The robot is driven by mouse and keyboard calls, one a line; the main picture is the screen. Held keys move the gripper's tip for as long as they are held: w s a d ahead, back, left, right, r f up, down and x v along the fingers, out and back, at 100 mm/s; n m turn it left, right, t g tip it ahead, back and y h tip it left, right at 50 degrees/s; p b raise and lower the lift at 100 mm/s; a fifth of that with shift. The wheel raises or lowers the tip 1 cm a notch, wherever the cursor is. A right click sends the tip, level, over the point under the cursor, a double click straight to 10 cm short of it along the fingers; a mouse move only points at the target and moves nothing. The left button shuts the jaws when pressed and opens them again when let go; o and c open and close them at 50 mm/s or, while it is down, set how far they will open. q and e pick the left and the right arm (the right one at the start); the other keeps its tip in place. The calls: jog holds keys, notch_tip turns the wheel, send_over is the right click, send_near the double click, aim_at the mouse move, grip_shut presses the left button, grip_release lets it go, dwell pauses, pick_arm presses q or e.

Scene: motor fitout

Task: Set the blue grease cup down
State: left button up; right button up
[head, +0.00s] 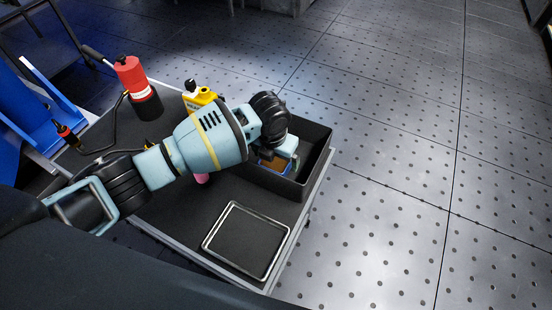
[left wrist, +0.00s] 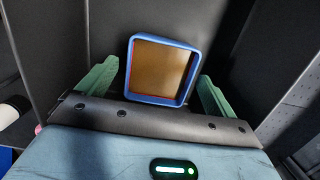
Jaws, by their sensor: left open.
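The blue grease cup (left wrist: 131,72), square with a blue rim and brown-orange inside, sits in the black bin (head: 318,165). In the head view a small part of the cup (head: 270,167) shows beside my left gripper (head: 279,162). In the left wrist view my left gripper (left wrist: 158,82) is open, with one green finger on each side of the cup. A gap shows between the cup and each finger at the top; contact lower down is hidden by the gripper body. My right gripper is not in view.
A silver-rimmed tray (head: 208,238) lies on the dark bench top in front of the bin. The bin walls stand close around the gripper. Open floor is at right.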

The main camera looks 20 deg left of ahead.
pick_arm(q)
notch_tip(320, 180, up, 10)
jog(key=s+p, duration=0.1)
jog(key=shift+s+a, duration=0.15)
jog(key=shift+s, duration=0.05)
jog(key=shift+f, duration=0.1)
jog(key=shift+p, duration=0.3)
